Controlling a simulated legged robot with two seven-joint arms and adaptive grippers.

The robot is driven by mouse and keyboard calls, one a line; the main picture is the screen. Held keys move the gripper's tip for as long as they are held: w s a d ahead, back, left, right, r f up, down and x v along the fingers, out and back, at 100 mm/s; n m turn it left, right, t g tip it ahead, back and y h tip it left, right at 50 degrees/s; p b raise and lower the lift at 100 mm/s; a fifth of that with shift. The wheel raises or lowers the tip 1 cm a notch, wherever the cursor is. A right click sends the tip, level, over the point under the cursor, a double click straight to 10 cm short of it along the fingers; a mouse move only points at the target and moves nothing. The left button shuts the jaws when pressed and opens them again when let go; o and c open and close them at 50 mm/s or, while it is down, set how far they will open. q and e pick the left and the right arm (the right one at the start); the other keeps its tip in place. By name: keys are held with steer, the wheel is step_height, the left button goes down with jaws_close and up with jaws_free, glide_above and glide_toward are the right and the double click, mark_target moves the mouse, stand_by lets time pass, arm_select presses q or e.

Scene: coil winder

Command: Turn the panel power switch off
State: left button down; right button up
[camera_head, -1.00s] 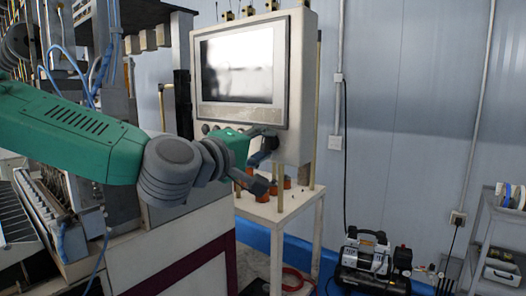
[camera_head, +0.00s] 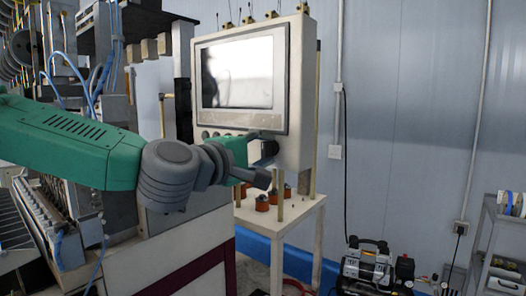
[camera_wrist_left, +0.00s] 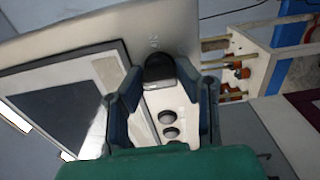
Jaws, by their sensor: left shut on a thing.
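The control panel (camera_head: 300,100) is a light grey box with a bright screen (camera_head: 238,72) and a row of round controls below it. The panel power switch (camera_wrist_left: 160,68) is a black round knob near the panel's corner in the left wrist view. My left gripper (camera_head: 264,150) is at the panel's lower right in the head view. In the left wrist view its two dark blue fingers (camera_wrist_left: 168,80) stand on either side of the knob, shut on it. The gripper mostly hides the knob in the head view. The knob's exact setting cannot be read. My right gripper is not in view.
Two more round controls (camera_wrist_left: 168,124) sit close to the fingers. A pale table (camera_head: 310,214) with several orange-based parts stands under the panel. A compressor (camera_head: 368,266) is on the floor, and a grey cart (camera_head: 490,250) is at right. The machine fills the left.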

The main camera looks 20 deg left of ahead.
arm_select(q)
steer(key=c, duration=1.2)
jaws_free()
steer(key=shift+w+f, duration=0.1)
steer(key=shift+f, duration=0.15)
steer(key=shift+w, duration=0.2)
steer(key=shift+s+a+r, duration=0.15)
steer(key=shift+s+r, duration=0.05)
steer(key=shift+s, duration=0.35)
steer(key=v, duration=1.1)
steer(key=shift+f, duration=0.15)
steer(key=shift+a, duration=0.1)
step_height(320, 180, down, 31)
steer(key=s+d+m+g+y, duration=0.2)
steer(key=s+m+g, duration=0.1)
steer(key=m+g, duration=0.4)
steer(key=s+a+f+m+g+y, duration=0.2)
steer(key=s+a+f+m+g, duration=0.2)
steer(key=s+f, duration=0.7)
steer(key=s+a+f+m+g+y, duration=0.2)
steer(key=s+a+f+g, duration=0.3)
steer(key=s+f, duration=0.6)
step_height(320, 180, down, 3)
steer(key=shift+s+f+m+b, duration=0.2)
steer(key=shift+s+m+b, duration=0.2)
steer(key=shift+m, duration=0.5)
